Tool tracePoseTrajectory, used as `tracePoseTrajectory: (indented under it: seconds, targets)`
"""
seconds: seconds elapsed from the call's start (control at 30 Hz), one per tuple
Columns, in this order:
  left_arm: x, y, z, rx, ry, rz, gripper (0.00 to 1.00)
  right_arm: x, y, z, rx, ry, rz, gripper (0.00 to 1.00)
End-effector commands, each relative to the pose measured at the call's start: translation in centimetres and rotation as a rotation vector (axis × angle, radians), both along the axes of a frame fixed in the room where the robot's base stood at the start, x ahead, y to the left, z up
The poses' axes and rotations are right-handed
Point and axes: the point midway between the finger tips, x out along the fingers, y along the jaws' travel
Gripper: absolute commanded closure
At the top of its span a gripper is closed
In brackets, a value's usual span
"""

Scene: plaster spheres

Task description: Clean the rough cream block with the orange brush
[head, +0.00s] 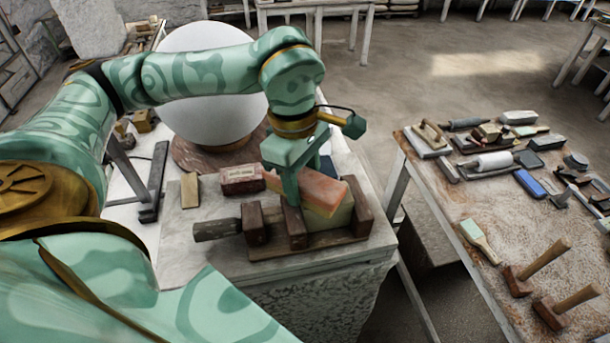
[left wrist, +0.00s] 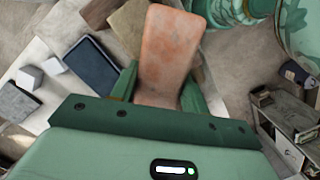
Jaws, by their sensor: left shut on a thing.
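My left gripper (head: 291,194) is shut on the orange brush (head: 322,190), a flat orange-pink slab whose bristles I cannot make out. In the left wrist view the brush (left wrist: 167,50) stands out from between the green fingers (left wrist: 158,92). The rough cream block (head: 332,217) sits between the dark wooden jaws of a bench clamp (head: 297,228). The brush is right over the block and hides much of its top. I cannot tell whether they touch. My right gripper is not in view.
The clamp stands on a grey stone slab (head: 200,265). A reddish-brown labelled block (head: 242,179) and a tan wood piece (head: 190,190) lie behind it. A large white sphere (head: 195,105) stands at the back. A rusty table (head: 455,210) with mallets and tools is at right.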

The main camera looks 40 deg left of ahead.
Motion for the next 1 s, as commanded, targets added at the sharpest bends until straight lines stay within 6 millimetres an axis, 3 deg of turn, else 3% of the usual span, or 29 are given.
tracePoseTrajectory:
  seconds: [0.73, 1.0]
  targets:
    - [0.4, -4.3, 0.0, -0.001, 0.000, -0.002, 0.80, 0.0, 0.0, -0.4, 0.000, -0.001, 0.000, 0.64]
    - [0.3, -4.1, 0.0, 0.000, 0.000, 0.001, 0.80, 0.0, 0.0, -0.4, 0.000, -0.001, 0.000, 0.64]
